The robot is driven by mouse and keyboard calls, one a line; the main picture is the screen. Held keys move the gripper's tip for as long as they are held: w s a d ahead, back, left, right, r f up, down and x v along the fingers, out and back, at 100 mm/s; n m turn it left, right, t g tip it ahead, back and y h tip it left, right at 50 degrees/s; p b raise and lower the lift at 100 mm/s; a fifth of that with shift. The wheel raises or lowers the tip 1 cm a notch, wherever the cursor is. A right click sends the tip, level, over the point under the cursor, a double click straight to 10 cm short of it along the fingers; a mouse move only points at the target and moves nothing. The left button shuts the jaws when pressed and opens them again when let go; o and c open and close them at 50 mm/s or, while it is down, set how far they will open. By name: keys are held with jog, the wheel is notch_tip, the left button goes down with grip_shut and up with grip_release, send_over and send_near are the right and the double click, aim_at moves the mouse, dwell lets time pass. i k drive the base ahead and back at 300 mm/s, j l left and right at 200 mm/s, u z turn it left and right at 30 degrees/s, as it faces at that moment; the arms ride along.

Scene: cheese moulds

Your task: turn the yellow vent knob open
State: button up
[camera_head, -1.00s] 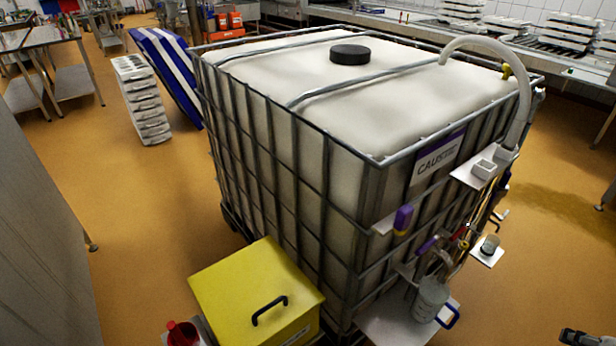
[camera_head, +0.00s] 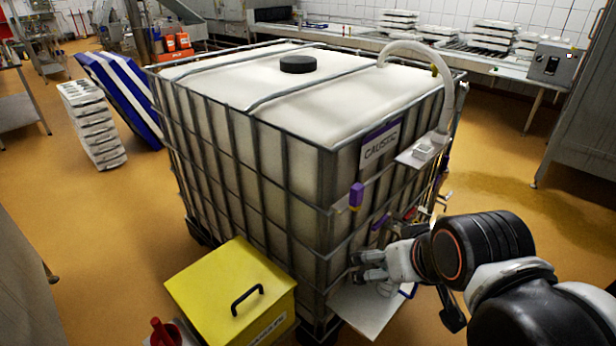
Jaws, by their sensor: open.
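The small yellow vent knob (camera_head: 434,69) is on the far top edge of the caged white caustic tank (camera_head: 330,200), close beside the pale curved hose (camera_head: 452,88). The hose partly hides it, and its turned position is too small to tell. My gripper (camera_head: 356,267) is open, low at the tank's front right corner, above a white shelf. It is well below the knob and nearer to me, not touching it. I cannot tell whether the fingers touch the jug there, which my gripper mostly hides.
A purple-and-yellow item (camera_head: 356,195) sits on a small bracket on the tank's front. A white shelf (camera_head: 365,310) juts out below my gripper. A yellow lidded box (camera_head: 230,290) stands at the tank's left. A black cap (camera_head: 298,64) is on the tank top, otherwise mostly clear.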

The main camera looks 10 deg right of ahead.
aim_at(435, 71)
jog(key=i+l, duration=0.25)
jog(key=i+l+u, duration=0.15)
jog(key=l, duration=0.35)
jog(key=i+l, duration=0.35)
jog(key=i+l+u, duration=0.15)
jog(key=l, duration=0.3)
jog(key=i, duration=0.05)
